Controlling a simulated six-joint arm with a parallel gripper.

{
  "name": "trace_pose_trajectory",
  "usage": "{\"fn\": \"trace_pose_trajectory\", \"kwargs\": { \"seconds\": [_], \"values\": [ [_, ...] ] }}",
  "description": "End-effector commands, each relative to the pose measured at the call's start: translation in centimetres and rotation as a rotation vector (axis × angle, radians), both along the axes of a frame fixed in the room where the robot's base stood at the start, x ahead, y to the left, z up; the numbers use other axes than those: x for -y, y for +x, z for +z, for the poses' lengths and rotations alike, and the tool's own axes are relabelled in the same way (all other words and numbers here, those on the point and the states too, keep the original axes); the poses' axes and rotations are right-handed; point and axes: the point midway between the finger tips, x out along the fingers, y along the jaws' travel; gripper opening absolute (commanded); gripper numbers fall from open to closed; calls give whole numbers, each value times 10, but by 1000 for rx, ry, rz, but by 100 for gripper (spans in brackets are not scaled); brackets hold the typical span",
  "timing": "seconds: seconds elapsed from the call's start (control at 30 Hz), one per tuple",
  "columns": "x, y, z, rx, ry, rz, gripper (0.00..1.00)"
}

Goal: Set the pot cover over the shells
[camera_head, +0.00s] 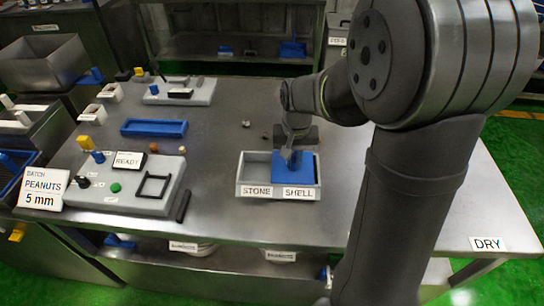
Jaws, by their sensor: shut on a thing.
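The blue pot cover (306,174) is at the right compartment of a grey two-part tray (240,187), behind the label SHELL. It hides most of that compartment, and any shells in it are out of sight. I cannot tell whether the cover rests on the rim or is held slightly above it. My gripper (294,158) points down, shut on the cover near its left side. The left compartment, labelled STONE, is uncovered and looks empty from here.
A blue tray (154,127) lies farther back. The table in front of the two-part tray is clear.

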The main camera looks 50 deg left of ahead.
Motion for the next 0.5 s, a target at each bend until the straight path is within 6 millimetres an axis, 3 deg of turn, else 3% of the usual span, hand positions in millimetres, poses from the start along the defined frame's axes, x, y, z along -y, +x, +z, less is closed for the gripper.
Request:
{"fn": "trace_pose_trajectory", "kwargs": {
  "seconds": [0.17, 0.5],
  "values": [
    [13, 15, 1, 1, 1, -3, 0],
    [15, 16, 1, 1, 1, 0, 0]
  ]
}}
